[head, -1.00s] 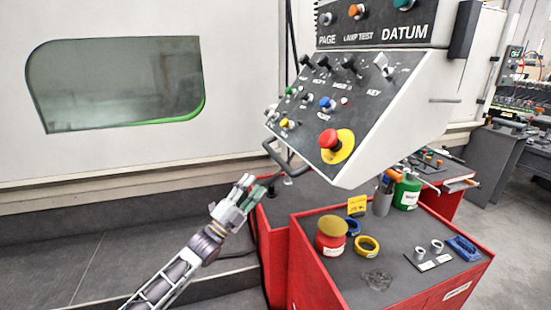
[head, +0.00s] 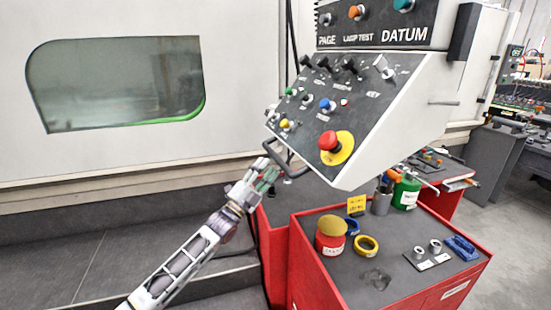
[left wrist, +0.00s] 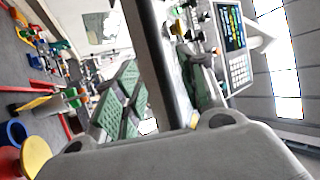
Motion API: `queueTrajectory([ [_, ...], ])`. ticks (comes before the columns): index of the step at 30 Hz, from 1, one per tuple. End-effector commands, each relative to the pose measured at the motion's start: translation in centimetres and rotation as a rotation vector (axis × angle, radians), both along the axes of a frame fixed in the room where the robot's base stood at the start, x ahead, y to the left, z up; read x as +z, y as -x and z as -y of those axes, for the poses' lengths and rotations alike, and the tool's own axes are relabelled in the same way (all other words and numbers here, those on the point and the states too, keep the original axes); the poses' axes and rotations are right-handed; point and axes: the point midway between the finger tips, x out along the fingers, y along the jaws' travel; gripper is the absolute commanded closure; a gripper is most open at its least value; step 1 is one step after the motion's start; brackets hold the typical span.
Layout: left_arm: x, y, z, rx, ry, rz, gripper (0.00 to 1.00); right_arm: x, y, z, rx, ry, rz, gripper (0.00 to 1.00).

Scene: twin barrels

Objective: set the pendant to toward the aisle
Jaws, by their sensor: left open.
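The pendant (head: 400,110) is a pale tilted control box with a dark sloped face. It carries knobs, buttons and a red mushroom button (head: 330,141) on a yellow ring. A dark bar handle (head: 291,165) sticks out at its lower left edge. My left gripper (head: 267,172) is at this handle, below the pendant's left corner. In the left wrist view a dark bar (left wrist: 160,55), apparently the handle, runs between the two green-padded fingers (left wrist: 165,88). The fingers are open, and I cannot tell whether either touches the bar. My right gripper is not in view.
A red cabinet (head: 312,277) stands below the pendant, with a red tin (head: 330,240), yellow tape roll (head: 367,246), grey cup (head: 381,203) and green container (head: 406,192). A large machine with a window (head: 115,85) fills the left. Clear floor (head: 515,215) lies at the right.

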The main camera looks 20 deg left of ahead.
Motion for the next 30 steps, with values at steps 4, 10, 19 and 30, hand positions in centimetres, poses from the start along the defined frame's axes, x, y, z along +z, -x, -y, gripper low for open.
queueTrajectory([
  [4, 0.8, -1.0, 0.5, 0.000, 0.001, 0.002, 0.59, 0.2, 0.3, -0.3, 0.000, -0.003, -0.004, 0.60],
  [10, 1.5, -2.2, 1.0, -0.001, 0.001, 0.001, 0.59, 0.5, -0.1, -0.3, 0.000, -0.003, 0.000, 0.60],
  [19, 2.6, -3.8, 1.9, -0.001, 0.000, 0.001, 0.59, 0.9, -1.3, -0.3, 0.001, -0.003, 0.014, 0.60],
  [30, 2.9, -4.4, 2.1, 0.000, 0.000, 0.000, 0.59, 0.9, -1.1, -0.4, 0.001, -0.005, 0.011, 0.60],
])
